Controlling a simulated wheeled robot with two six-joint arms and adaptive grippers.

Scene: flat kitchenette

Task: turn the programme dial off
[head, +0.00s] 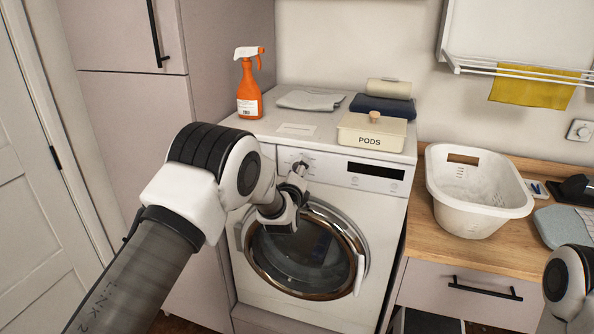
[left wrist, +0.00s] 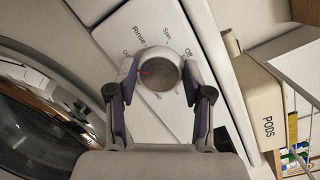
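The programme dial (left wrist: 163,75) is a round silver knob on the white control panel of the washing machine (head: 380,212). Its red mark points to the left in the left wrist view, away from the printed "Off" at its upper right; "Spin" and "Rinse" are printed above it. In the head view the left gripper (head: 299,172) is at the panel's left part and hides most of the dial. My right gripper is out of view.
A pods box (head: 372,133), an orange spray bottle (head: 249,92) and folded cloths (head: 310,100) stand on the machine. The glass door (head: 305,255) is below the panel. A white laundry basket (head: 478,195) is on the wooden counter (head: 470,245) at right.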

